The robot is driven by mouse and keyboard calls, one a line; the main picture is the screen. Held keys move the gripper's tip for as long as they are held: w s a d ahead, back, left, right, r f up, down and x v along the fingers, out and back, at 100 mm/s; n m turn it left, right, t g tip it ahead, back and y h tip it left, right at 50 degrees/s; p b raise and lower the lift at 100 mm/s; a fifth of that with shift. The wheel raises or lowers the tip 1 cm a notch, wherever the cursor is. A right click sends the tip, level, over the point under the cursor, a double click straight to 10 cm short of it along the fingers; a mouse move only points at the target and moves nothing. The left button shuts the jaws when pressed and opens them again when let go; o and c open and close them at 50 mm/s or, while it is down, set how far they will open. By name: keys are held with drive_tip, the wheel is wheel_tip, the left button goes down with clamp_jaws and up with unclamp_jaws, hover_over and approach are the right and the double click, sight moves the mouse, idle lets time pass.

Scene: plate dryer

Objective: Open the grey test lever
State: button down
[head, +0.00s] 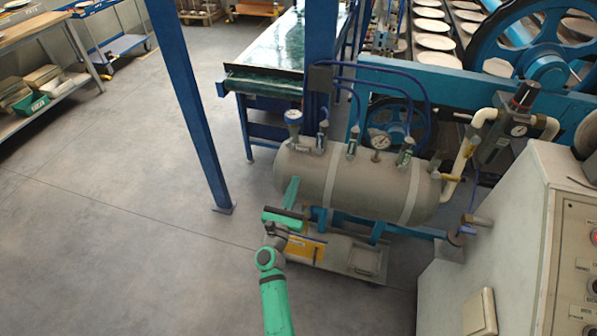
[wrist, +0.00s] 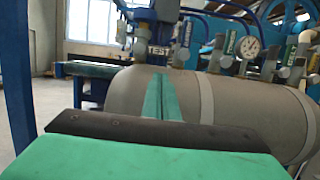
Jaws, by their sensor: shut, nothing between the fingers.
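A grey air tank (head: 345,178) lies on its side, with several small valves and gauges along its top. A dark blue fitting with a TEST label (wrist: 158,50) stands near the tank's left end in the wrist view. Grey handles are close by it, but which one is the test lever is too small to tell for certain. My gripper (head: 292,184) is in front of the tank's left end, below the valves. In the wrist view its green fingers (wrist: 162,85) are together, pointing toward the tank below the TEST label, with nothing held.
A grey control cabinet (head: 505,240) stands at the right. A blue post (head: 190,100) rises left of the tank. A pressure gauge (head: 380,142) and blue hoses sit above the tank. The floor (head: 120,230) at the left is clear.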

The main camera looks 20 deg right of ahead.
sight(302, 168)
drive_tip(key=x, duration=0.9)
drive_tip(key=shift+w+d+r, duration=0.1)
drive_tip(key=shift+w, duration=0.05)
